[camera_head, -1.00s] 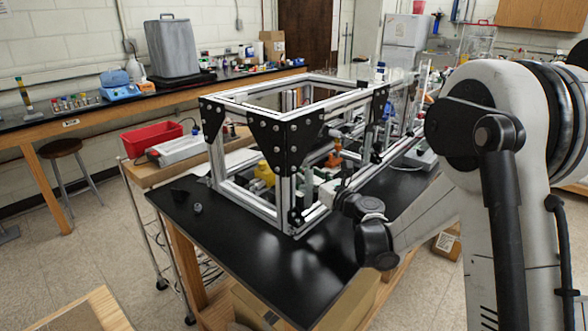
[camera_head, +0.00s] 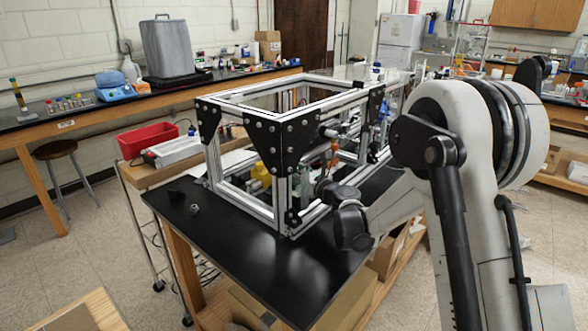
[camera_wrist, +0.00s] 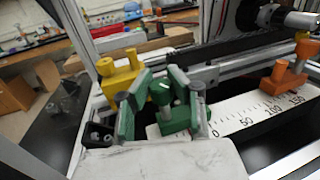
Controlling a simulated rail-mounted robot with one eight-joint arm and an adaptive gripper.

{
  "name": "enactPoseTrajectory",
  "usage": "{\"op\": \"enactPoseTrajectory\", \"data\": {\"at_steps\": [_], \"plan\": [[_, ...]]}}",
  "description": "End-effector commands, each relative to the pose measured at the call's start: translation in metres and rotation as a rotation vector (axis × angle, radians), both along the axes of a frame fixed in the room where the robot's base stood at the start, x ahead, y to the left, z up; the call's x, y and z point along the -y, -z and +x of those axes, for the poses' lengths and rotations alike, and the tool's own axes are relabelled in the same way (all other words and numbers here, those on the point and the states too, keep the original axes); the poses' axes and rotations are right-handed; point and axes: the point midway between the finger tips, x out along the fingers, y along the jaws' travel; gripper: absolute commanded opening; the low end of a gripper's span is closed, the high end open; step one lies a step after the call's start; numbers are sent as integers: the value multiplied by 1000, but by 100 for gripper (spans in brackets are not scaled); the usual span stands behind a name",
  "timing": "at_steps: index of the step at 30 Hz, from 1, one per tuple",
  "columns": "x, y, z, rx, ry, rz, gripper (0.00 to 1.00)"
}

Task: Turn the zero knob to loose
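The green block with its knob (camera_wrist: 172,112) sits at the 0 end of a white scale (camera_wrist: 240,110) in the wrist view. I take it as the zero knob. My gripper (camera_wrist: 160,90) reaches in from the bottom with green-padded fingers spread apart, one on each side of the green knob. A gap shows between the fingers; I cannot tell whether either touches the knob. A yellow knobbed block (camera_wrist: 122,76) stands behind to the left, and an orange one (camera_wrist: 291,70) sits near 150 on the scale. In the head view my gripper is not clearly visible.
The aluminium extrusion frame (camera_head: 262,197) with black corner plates (camera_head: 272,140) stands on a black table (camera_head: 265,255) and surrounds the scale. Its rails lie close to my gripper. The table's front left is mostly clear. A red bin (camera_head: 146,138) is on a cart behind.

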Motion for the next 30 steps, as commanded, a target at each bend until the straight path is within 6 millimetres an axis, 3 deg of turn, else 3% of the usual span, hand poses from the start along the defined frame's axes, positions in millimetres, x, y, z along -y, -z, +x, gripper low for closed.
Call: {"op": "enactPoseTrajectory", "data": {"at_steps": [3,16,30], "plan": [[0,0,0,0,0,0,0],[1,1,1,0,-67,0,0],[2,3,2,0,-450,0,0]]}}
